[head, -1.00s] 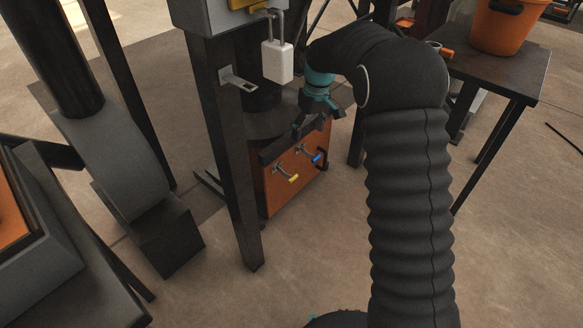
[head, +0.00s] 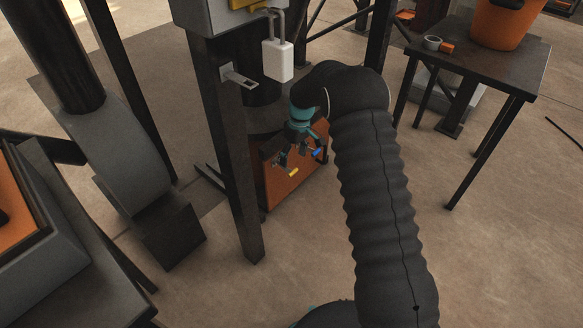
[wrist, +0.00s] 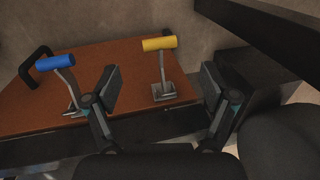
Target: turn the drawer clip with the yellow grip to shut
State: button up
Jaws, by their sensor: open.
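The drawer clip with the yellow grip (wrist: 160,43) is in the wrist view, on the orange drawer front (wrist: 120,58). Its metal lever rises from a small bracket, between my open fingers in the picture. The yellow grip also shows in the head view (head: 293,172), just below my gripper (head: 290,155). In the wrist view my gripper (wrist: 158,92) is open and empty, its fingers on either side of the clip and apart from it. The clip with the blue grip (wrist: 55,62) is left of the left finger. Contact cannot be told.
A black handle (wrist: 36,66) is on the drawer's far left in the wrist view. A dark post (head: 235,160) stands left of the drawer in the head view. A table (head: 490,65) with an orange bucket (head: 505,25) is at the right. Floor in front is clear.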

jog(key=shift+s+a+f, duration=0.15)
jog(key=shift+s+f, duration=0.05)
jog(key=shift+f, duration=1)
jog(key=shift+s+a+f, duration=0.15)
jog(key=shift+f, duration=1)
grip_shut()
jog(key=shift+d, duration=0.1)
